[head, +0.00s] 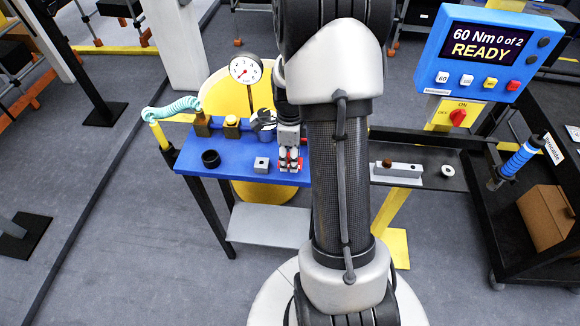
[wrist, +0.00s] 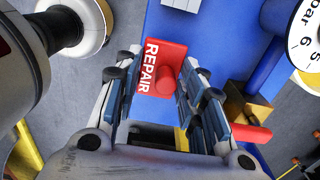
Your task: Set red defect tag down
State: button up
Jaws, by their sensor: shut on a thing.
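In the head view my gripper (head: 290,158) points down over the right part of the blue bench top (head: 228,163). Red parts show around its fingers there, but the tag is mostly hidden. I cannot tell whether the tag touches the bench.
A black ring (head: 211,159) and a grey block with a hole (head: 262,165) stand left of my gripper. A gauge (head: 246,70) and brass fittings (head: 203,125) stand behind. A dark shelf (head: 447,182) carrying a grey bracket (head: 397,172) extends right. A READY panel (head: 485,50) stands at right.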

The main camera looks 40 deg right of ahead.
aim_at(290, 173)
jog(key=shift+f+b, duration=0.5)
jog(key=shift+f, duration=1.5)
jog(key=shift+f, duration=0.2)
jog(key=o, duration=1)
